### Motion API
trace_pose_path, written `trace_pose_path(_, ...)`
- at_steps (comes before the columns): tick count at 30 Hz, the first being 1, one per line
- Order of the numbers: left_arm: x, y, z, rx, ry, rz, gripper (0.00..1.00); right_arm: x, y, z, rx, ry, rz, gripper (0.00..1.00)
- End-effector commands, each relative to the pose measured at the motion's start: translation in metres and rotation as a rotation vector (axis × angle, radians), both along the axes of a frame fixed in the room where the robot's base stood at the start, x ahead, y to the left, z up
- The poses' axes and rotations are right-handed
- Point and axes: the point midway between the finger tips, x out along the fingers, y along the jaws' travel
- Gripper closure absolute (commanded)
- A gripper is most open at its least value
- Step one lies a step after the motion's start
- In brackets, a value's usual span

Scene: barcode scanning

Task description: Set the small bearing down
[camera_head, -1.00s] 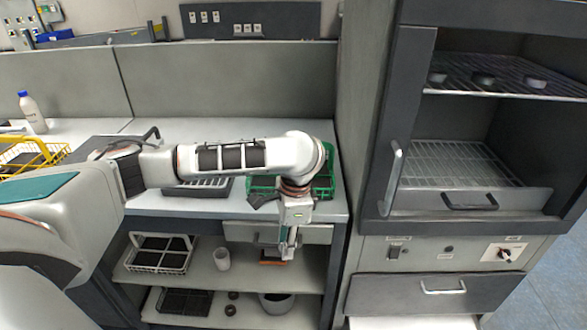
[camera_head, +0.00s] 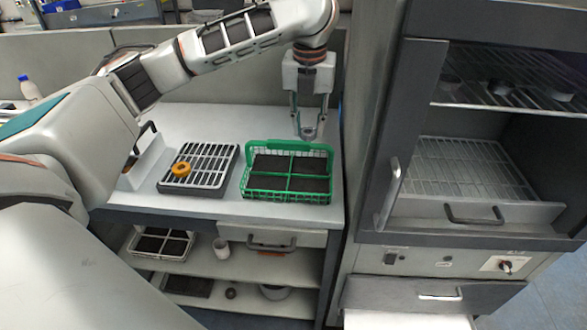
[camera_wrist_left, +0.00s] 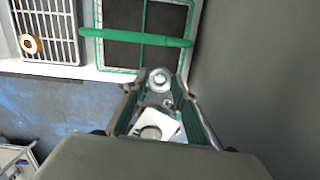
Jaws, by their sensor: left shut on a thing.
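My left gripper (camera_head: 309,118) is shut on a small grey ring, the small bearing (camera_head: 309,132), held at its fingertips. In the wrist view the bearing (camera_wrist_left: 160,78) shows as a shiny metal ring between the fingertips. In the head view the gripper points down and appears above the back right of the green basket (camera_head: 331,160). The bearing is in the air; its exact height cannot be told. The basket has a dark lining, green dividers and a raised handle. My right gripper is not in view.
A grey slotted tray (camera_head: 212,160) with an orange ring (camera_head: 181,169) on it stands left of the basket. The cabinet (camera_head: 415,120) with its open door stands close on the right. Shelves below hold a white basket (camera_head: 158,245) and a cup (camera_head: 221,248).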

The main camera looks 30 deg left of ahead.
Motion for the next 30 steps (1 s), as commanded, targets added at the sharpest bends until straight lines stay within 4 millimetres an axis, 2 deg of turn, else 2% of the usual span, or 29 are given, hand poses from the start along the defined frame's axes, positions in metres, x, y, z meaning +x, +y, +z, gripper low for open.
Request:
trace_pose_path(3, 0.002, 0.001, 0.010, 0.000, 0.000, -0.079, 0.95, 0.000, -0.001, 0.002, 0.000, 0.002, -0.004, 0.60)
trace_pose_path(7, 0.003, 0.001, 0.001, -0.001, 0.004, -0.111, 0.95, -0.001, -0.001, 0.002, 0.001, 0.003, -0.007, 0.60)
trace_pose_path(24, 0.002, 0.001, -0.130, -0.001, 0.005, -0.109, 0.95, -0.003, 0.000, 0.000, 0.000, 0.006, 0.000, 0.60)
trace_pose_path(30, 0.003, 0.001, -0.149, -0.001, 0.001, -0.109, 0.95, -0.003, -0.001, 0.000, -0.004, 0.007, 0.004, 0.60)
